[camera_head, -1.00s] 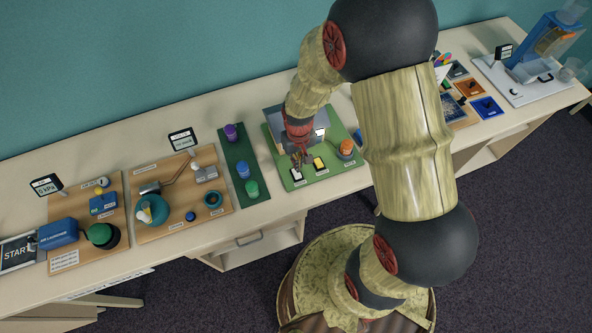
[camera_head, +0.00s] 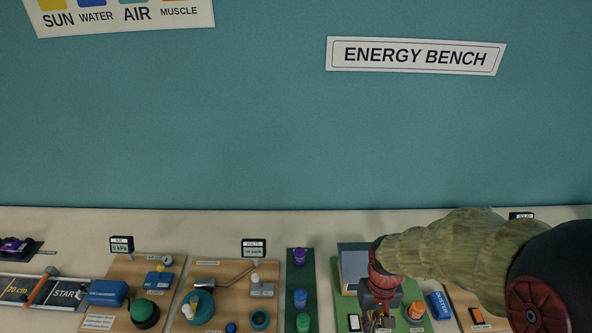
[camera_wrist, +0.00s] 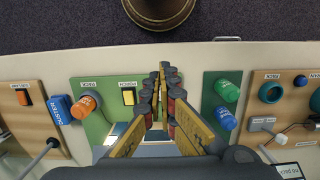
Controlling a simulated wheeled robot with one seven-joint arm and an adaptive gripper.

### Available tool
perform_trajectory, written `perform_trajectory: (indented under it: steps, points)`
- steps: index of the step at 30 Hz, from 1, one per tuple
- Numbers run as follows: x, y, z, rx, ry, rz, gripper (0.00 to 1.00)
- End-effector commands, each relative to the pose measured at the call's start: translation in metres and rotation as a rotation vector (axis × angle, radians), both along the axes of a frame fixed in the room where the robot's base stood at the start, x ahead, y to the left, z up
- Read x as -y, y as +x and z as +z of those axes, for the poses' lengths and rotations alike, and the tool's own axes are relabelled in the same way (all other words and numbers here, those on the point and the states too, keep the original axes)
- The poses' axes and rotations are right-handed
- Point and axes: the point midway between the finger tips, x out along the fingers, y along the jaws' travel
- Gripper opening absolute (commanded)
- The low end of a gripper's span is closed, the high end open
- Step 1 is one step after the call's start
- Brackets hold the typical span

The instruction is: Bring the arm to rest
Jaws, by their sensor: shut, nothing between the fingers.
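My gripper (camera_head: 376,318) hangs at the lower right of the head view, over the green board (camera_head: 345,297). In the wrist view my gripper (camera_wrist: 164,72) points its fingers toward the bench's front edge. The fingertips are together with nothing between them. My arm reaches in from the right edge of the head view. It hides part of the bench behind it.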

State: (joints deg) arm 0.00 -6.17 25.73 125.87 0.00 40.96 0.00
Motion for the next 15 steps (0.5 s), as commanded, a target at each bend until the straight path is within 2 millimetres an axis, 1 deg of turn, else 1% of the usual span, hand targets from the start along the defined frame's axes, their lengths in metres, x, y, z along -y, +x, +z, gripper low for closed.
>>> perform_trajectory:
  steps: [3, 6, 9, 15]
  points:
    - [0.000, -0.009, 0.031, 0.067, 0.000, 0.000, 0.00]
    - [0.000, -0.021, 0.058, 0.137, 0.000, 0.000, 0.00]
    - [0.000, -0.033, 0.081, 0.217, 0.000, 0.000, 0.00]
    - [0.000, -0.055, 0.118, 0.410, 0.000, 0.000, 0.00]
